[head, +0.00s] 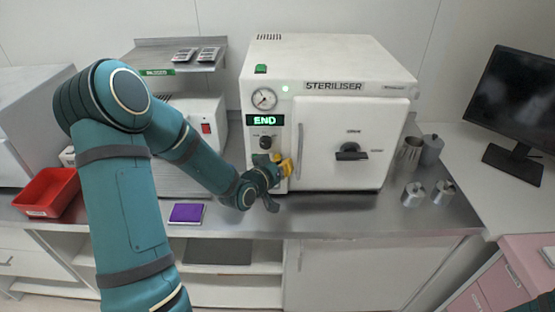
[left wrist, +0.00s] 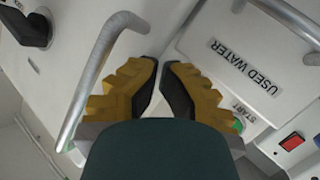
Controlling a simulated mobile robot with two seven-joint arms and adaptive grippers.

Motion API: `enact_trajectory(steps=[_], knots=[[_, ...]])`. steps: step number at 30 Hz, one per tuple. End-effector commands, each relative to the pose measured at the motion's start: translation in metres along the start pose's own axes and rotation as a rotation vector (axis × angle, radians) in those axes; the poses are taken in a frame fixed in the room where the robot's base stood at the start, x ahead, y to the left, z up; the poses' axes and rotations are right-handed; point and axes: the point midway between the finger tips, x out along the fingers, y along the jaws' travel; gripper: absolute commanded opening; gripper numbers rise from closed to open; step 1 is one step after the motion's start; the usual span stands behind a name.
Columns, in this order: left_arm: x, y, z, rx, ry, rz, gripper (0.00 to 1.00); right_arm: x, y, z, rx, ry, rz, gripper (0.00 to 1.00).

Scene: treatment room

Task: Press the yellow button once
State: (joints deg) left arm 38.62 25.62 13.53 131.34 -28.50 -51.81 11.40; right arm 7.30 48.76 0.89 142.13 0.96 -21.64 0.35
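The white steriliser (head: 345,65) stands on the steel counter, its display (head: 265,120) lit green with "END". I cannot make out a yellow button in either view; the yellow seen at the panel belongs to my left gripper's fingers. My left gripper (head: 285,166) is in front of the lower control panel, left of the door handle (head: 299,150). In the left wrist view its fingers (left wrist: 162,75) are together, with only a slight gap and nothing between them. A green button (left wrist: 239,125) marked START is partly hidden behind the right finger. My right gripper is not in view.
The curved metal handle (left wrist: 88,85) is close beside the left finger. A black door knob (head: 351,152), a "USED WATER" label (left wrist: 245,66) and a red switch (left wrist: 292,141) also show. A red tray (head: 48,192) and purple pad (head: 187,213) lie on the counter; metal containers (head: 413,194) stand right.

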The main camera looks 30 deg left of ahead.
Motion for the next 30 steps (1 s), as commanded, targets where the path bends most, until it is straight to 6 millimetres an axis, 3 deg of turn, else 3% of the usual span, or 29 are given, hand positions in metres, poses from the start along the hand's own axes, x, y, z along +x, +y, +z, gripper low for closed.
enact_trajectory(steps=[1,11,30], knots=[[0.002,0.004,-0.007,0.005,0.019,0.008,0.0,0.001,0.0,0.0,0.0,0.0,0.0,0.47],[0.0,0.005,-0.005,0.006,0.018,0.009,0.0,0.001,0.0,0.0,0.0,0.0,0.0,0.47],[-0.039,0.022,0.02,0.003,0.006,0.003,0.0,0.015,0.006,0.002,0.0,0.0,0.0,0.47]])
